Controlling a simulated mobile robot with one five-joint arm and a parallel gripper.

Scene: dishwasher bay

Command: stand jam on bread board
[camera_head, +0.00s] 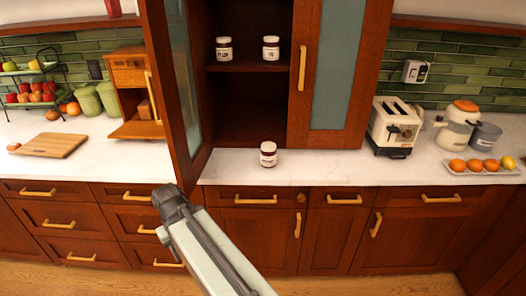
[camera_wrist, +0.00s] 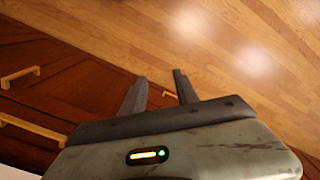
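The wooden bread board (camera_head: 52,145) lies on the left counter. My gripper (camera_wrist: 159,84) is open and empty in the wrist view, its two fingers apart above the floor. In the head view my arm reaches up in front of the drawers, left of and below the counter jar, touching none of the jars.
The cabinet's left open door (camera_head: 182,80) stands between the jars and the bread board. A small wooden bread box (camera_head: 131,75) with its flap down sits behind the board. Counter around the jar is clear.

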